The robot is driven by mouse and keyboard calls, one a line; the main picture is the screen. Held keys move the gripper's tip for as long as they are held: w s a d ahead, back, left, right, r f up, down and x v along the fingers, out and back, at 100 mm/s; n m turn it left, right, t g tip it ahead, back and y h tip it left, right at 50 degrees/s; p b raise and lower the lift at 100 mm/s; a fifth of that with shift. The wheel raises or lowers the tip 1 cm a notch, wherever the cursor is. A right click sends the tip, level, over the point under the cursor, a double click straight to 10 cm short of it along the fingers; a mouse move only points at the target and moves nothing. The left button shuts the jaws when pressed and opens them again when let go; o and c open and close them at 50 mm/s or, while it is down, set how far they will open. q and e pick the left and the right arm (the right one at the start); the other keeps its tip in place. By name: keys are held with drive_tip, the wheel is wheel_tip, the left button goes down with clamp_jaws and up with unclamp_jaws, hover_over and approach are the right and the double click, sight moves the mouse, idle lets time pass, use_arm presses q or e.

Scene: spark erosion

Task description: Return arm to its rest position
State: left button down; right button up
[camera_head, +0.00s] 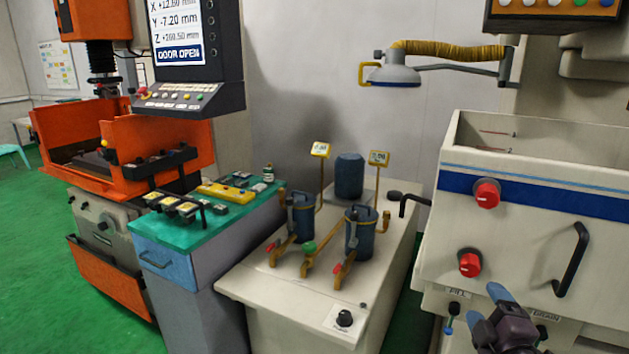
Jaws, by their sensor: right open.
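My right gripper (499,306) shows at the bottom right, dark with a blue fingertip part. It is open, and nothing shows between its fingers. It is in front of the lower front of the white machine tank (560,215), overlapping the area by the FILL and DRAIN labels. Whether it touches the tank front I cannot tell. The rest of my right arm is mostly below the picture edge. My left gripper and arm are not in view.
The tank front carries red knobs (486,194) and a black handle (572,259). A white filter unit (262,292) with blue canisters stands at the centre. A blue cabinet (170,262) and an orange machine (112,285) stand left. Green floor (40,270) is open at far left.

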use_arm(q)
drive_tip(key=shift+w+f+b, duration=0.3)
drive_tip(key=shift+b, duration=0.45)
use_arm(e)
drive_tip(key=s+a+f+m+g, duration=0.2)
drive_tip(key=s+f+m, duration=0.2)
drive_tip(key=f, duration=0.5)
drive_tip(key=s+a+f+m+g+y, duration=0.1)
drive_tip(key=s+a+f+m+g, duration=0.1)
drive_tip(key=s+f, duration=0.6)
drive_tip(key=s+a+f+m+g+y, duration=0.1)
drive_tip(key=s+a+f+m, duration=0.3)
drive_tip(key=f, duration=0.6)
drive_tip(key=s+m+g, duration=0.1)
drive_tip(key=s+m, duration=0.1)
drive_tip(key=shift+s+g, duration=0.4)
